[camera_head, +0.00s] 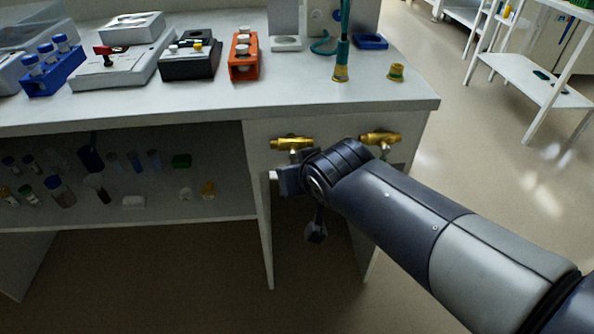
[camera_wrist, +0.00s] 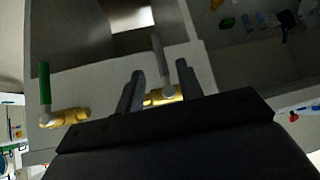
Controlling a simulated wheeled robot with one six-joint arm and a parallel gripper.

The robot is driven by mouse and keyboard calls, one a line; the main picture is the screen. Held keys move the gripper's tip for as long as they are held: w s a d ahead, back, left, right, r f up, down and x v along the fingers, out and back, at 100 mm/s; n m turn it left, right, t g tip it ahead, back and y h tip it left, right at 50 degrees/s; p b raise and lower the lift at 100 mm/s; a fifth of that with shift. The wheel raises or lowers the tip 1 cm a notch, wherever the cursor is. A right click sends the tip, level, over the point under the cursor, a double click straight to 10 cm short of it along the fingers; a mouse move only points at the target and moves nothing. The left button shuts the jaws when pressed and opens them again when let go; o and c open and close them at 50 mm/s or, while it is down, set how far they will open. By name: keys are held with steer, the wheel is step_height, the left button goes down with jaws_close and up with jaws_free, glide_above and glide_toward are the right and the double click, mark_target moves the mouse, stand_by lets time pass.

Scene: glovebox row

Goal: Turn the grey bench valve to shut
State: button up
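The grey bench valve has a brass body (camera_wrist: 160,97) and a grey lever handle (camera_wrist: 160,62). In the wrist view the lever stands crosswise to the body. My gripper (camera_wrist: 160,68) is open, with one finger on each side of the lever; I cannot tell whether either touches it. In the head view the left brass valve (camera_head: 291,142) on the bench's end panel appears to be this one. My arm's end is just below it and hides its lever.
A second brass valve (camera_head: 380,138) is to the right on the same panel. Its green handle (camera_wrist: 44,82) shows in the wrist view. The bench top (camera_head: 200,103) holds racks and instruments. A shelf (camera_head: 160,211) with vials is at the left. Open floor lies to the right.

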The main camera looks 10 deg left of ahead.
steer(key=shift+v, duration=1.2)
steer(key=shift+f, duration=0.1)
steer(key=b+x, duration=0.3)
steer(key=x, duration=0.8)
steer(key=shift+s+r, duration=0.1)
steer(key=shift+r, duration=0.15)
